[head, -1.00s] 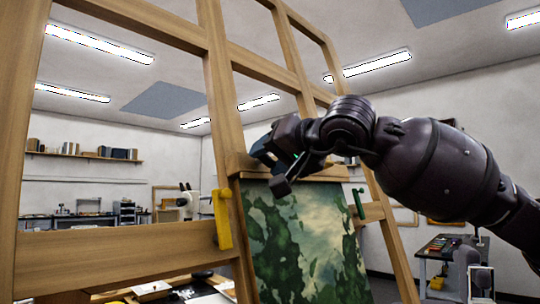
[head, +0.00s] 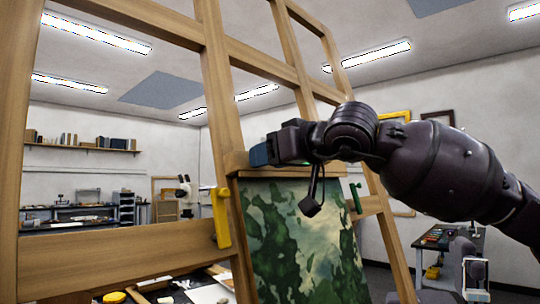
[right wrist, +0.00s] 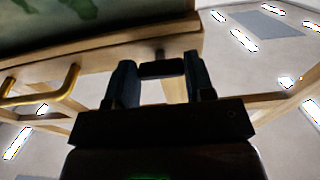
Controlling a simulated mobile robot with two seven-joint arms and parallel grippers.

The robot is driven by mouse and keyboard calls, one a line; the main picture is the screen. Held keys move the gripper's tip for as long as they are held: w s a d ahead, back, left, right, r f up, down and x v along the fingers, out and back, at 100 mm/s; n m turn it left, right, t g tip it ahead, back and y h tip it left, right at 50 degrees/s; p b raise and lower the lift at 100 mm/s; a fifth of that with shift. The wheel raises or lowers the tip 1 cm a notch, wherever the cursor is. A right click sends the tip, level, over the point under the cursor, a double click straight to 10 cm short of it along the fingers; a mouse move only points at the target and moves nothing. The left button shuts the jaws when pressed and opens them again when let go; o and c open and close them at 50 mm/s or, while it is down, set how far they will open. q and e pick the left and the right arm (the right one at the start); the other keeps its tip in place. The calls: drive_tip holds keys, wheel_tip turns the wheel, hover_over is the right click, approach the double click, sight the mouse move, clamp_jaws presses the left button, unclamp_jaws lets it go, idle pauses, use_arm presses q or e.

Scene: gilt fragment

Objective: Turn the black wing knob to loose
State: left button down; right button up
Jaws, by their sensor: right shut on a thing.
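The black wing knob (right wrist: 162,70) shows in the right wrist view as a dark bar on a short stem at the wooden easel. It spans the gap between the fingers of my right gripper (right wrist: 161,82), which is shut on it. In the head view my right gripper (head: 259,155) is at the wooden ledge above the painting, and its arm comes in from the right. The knob is hidden behind the gripper there. My left gripper is not in view.
The wooden easel (head: 110,258) fills the left and middle. It holds a green painting (head: 300,245). A yellow handle (head: 222,220) and a green handle (head: 356,198) sit on either side of it. A bench (head: 450,240) stands at the right.

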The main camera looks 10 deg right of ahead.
idle(0.4)
drive_tip(key=o, duration=0.8)
drive_tip(key=shift+o, duration=0.6)
drive_tip(key=b+v, duration=0.1)
drive_tip(key=v, duration=1)
drive_tip(key=shift+b, duration=0.3)
